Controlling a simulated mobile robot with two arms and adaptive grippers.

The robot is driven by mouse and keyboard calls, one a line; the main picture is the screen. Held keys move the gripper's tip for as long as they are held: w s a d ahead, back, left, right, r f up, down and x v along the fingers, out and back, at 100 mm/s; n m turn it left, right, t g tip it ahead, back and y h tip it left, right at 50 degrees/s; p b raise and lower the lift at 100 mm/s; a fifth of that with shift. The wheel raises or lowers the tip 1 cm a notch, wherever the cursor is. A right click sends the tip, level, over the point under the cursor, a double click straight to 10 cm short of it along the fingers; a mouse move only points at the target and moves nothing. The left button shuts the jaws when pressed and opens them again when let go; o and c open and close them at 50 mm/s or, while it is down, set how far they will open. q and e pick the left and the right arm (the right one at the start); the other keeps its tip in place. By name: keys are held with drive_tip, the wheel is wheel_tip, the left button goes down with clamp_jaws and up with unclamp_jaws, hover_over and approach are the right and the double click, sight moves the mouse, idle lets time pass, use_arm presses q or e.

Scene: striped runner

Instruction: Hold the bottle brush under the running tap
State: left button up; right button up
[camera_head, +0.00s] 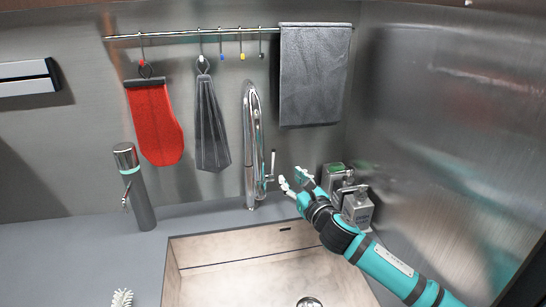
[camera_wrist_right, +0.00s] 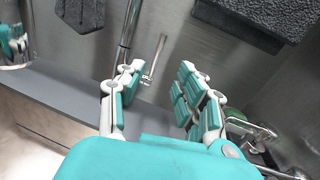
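The bottle brush (camera_head: 122,298) shows its white bristles at the bottom left edge in the head view, on the grey counter left of the sink; the rest of it is cut off. The chrome tap (camera_head: 251,140) rises behind the sink (camera_head: 230,275), with a thin upright lever (camera_head: 272,165) on its right side. I see no water stream. My right gripper (camera_head: 292,178) is open and empty, just right of the lever. In the right wrist view the lever (camera_wrist_right: 155,58) shows between and beyond the spread fingers (camera_wrist_right: 156,88). My left gripper is out of view.
Metal dispensers (camera_head: 358,207) stand close behind my right gripper at the back right corner. A grey cylindrical dispenser (camera_head: 137,190) stands left of the tap. A red mitt (camera_head: 156,125), grey cloth (camera_head: 211,125) and towel (camera_head: 312,80) hang from a rail.

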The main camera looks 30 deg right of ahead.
sight(274, 159)
drive_tip(key=w, duration=0.4)
drive_tip(key=w+p, duration=0.1)
drive_tip(key=w, duration=0.7)
drive_tip(key=shift+d+p, duration=0.4)
drive_tip(key=shift+w, duration=0.55)
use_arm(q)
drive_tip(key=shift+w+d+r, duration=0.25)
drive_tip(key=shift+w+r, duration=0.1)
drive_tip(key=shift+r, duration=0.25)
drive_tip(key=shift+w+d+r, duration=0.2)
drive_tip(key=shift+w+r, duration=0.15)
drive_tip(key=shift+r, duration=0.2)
use_arm(e)
drive_tip(key=shift+w, duration=0.1)
clamp_jaws()
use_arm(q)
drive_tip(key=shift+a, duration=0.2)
